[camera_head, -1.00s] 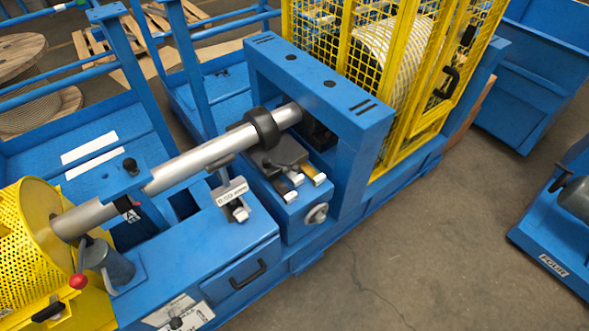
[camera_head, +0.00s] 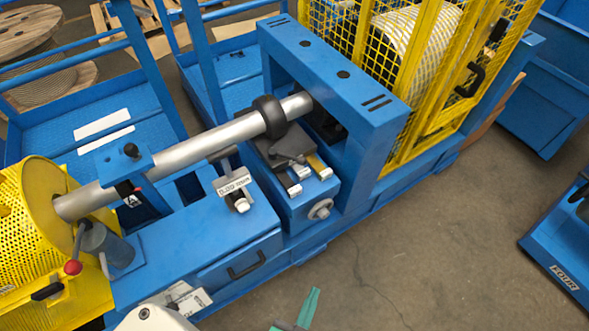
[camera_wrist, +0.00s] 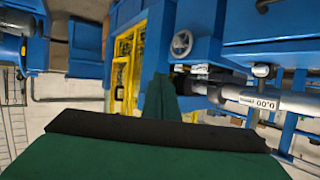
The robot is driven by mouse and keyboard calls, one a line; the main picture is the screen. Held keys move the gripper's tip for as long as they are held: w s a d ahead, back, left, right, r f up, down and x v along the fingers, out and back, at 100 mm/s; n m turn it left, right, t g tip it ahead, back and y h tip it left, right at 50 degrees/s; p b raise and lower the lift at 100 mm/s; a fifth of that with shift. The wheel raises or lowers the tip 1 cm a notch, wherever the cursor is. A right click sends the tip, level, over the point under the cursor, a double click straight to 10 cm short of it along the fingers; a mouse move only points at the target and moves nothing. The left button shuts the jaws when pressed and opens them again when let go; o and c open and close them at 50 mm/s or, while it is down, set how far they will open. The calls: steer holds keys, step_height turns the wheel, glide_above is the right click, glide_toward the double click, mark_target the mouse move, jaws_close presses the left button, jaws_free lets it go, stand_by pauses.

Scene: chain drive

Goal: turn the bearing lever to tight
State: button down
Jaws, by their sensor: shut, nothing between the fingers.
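The blue machine (camera_head: 215,265) carries a grey shaft (camera_head: 180,160) with a black collar (camera_head: 269,117). A lever with a red knob (camera_head: 73,267) stands beside a grey cylinder at the left end. Short levers with pale and yellow ends (camera_head: 306,177) sit below the collar. I cannot tell which is the bearing lever, nor read a tight mark. My green gripper (camera_head: 300,311) shows partly at the bottom edge, apart from the machine's levers. It is shut and empty. In the wrist view its green fingers (camera_wrist: 160,105) point toward the machine, with the handwheel (camera_wrist: 182,43) beyond.
A yellow mesh guard (camera_head: 415,70) stands at the back right and a yellow perforated guard (camera_head: 25,215) at the left. A small display (camera_head: 233,181) and a black drawer handle (camera_head: 246,265) are on the machine's near side.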

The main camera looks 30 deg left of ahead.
steer(key=w+a+f+n+g, duration=0.1)
steer(key=w+a+f, duration=0.4)
steer(key=a, duration=0.1)
steer(key=m+t+h, duration=0.2)
steer(key=t, duration=0.1)
glide_toward(300, 164)
steer(key=x, duration=0.6)
steer(key=shift+w+a+f, duration=0.1)
steer(key=shift+w+f, duration=0.1)
